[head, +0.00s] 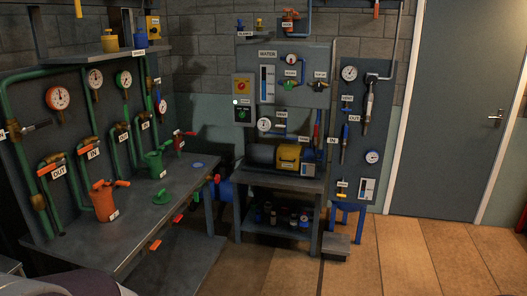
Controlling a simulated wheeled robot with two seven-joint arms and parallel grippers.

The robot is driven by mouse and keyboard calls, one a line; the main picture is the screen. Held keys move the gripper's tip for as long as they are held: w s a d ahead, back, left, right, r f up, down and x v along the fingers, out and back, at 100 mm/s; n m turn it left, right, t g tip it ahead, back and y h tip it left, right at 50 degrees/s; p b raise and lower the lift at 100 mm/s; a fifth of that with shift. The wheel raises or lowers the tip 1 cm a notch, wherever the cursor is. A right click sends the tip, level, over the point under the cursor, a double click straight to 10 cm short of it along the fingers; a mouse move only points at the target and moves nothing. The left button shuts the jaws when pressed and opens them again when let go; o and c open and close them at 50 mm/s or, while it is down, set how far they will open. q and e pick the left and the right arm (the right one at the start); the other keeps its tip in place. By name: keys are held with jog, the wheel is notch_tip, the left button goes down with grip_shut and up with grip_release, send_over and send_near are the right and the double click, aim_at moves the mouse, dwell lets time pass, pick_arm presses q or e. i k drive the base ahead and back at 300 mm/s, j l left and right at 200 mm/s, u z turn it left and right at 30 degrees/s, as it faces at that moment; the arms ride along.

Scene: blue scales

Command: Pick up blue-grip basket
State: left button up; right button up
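I cannot make out a basket with a blue grip for certain. An orange bucket-like vessel (103,202) with a small white label stands on the grey workbench (130,222) at the left. A similar green vessel (156,164) stands farther back on the same bench. A flat blue round piece (198,165) lies near the bench's back right end. Some blue shapes (226,190) show dimly on the floor behind the bench, partly hidden. Neither of my grippers is in view.
A green knobbed piece (162,196) lies on the bench. A stand (257,178) with a yellow-and-dark motor-like unit (288,157) is against the back wall; small containers sit on its lower shelf. The wooden floor (400,255) at right is clear before a grey door (447,110).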

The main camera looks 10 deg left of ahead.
aim_at(141, 41)
jog(key=i+l, duration=0.1)
jog(key=i, duration=2.2)
jog(key=j+u, duration=0.05)
jog(key=j, duration=0.05)
